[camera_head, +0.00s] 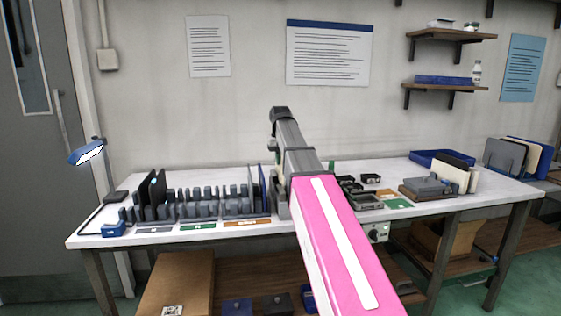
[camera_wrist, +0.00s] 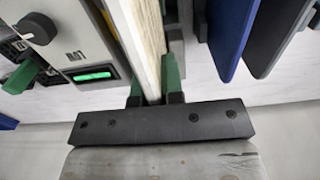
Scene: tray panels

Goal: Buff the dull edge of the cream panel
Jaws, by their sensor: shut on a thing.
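A cream panel (camera_wrist: 140,40) shows edge-on in the wrist view and runs up from between my fingers. My gripper (camera_wrist: 155,92), with green fingers, is shut on it. In the head view, my arm hides the gripper and the held panel. Which edge of the panel is dull cannot be told.
A slotted grey rack (camera_head: 205,205) holds dark panels (camera_head: 150,192) at its left. A blue panel (camera_wrist: 236,35) and a dark panel (camera_wrist: 280,35) hang close to the right of my gripper. More panels (camera_head: 472,180) stand at the table's right.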

